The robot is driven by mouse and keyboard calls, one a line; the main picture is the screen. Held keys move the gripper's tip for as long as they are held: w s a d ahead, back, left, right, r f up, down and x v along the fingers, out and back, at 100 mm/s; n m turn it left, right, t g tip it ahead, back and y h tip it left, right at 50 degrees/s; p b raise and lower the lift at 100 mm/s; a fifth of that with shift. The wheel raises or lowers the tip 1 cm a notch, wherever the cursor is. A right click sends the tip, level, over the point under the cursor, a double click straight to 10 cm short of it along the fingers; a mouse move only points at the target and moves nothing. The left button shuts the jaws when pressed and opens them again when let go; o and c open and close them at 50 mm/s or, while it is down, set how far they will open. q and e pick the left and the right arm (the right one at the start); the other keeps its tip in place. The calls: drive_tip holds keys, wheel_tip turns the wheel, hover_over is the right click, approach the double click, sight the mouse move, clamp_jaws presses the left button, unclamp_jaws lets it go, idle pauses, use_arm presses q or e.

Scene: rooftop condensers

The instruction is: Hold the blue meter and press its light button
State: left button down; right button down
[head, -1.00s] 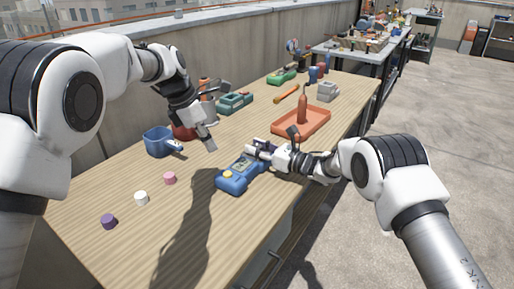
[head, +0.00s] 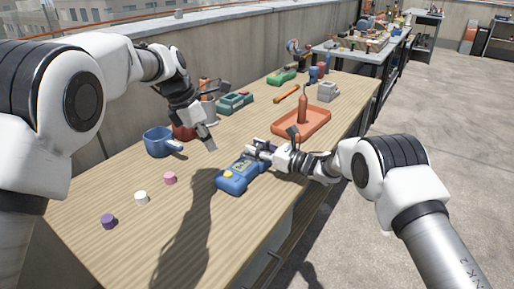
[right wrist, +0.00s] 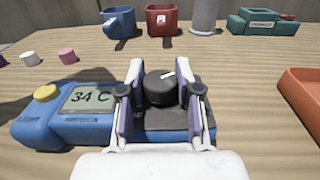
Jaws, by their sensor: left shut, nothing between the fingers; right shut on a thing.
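The blue meter (head: 233,184) lies on the wooden table. In the right wrist view the meter (right wrist: 95,134) has a yellow button (right wrist: 46,92) at its left end, a screen reading 34 C (right wrist: 91,98) and a black knob (right wrist: 162,87). My right gripper (right wrist: 162,92) is shut on the meter, with its fingers on either side of the knob; it also shows in the head view (head: 255,149). My left gripper (head: 211,147) is shut and empty, above the table behind the meter, apart from it and from the button.
A blue mug (head: 157,142) and a red mug (head: 183,132) stand behind. Purple (head: 108,221), white (head: 141,198) and pink (head: 170,178) pieces lie at the left. An orange tray (head: 315,127) is to the right. Bare wood lies in front of the meter.

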sight(225, 174)
use_arm(q)
drive_tip(key=d+n, duration=0.1)
drive_tip(key=w+n+t+h, duration=0.1)
drive_tip(key=n, duration=0.1)
drive_tip(key=d+f+n+h, duration=0.1)
drive_tip(key=n, duration=0.1)
drive_tip(key=shift+w+d+t, duration=0.3)
drive_tip(key=n, duration=0.3)
drive_tip(key=shift+w+d+t+h, duration=0.15)
drive_tip(key=shift+d+t+h, duration=0.2)
drive_tip(key=shift+t+h, duration=0.05)
drive_tip(key=f+n, duration=0.1)
drive_tip(key=f, duration=0.1)
drive_tip(key=f+n+t, duration=0.1)
drive_tip(key=f+n, duration=0.1)
drive_tip(key=s+f+n, duration=0.1)
drive_tip(key=f, duration=0.1)
drive_tip(key=shift+a+f+t+h, duration=0.1)
drive_tip(key=shift+f+t+h, duration=0.15)
drive_tip(key=shift+t+h, duration=0.15)
idle(0.4)
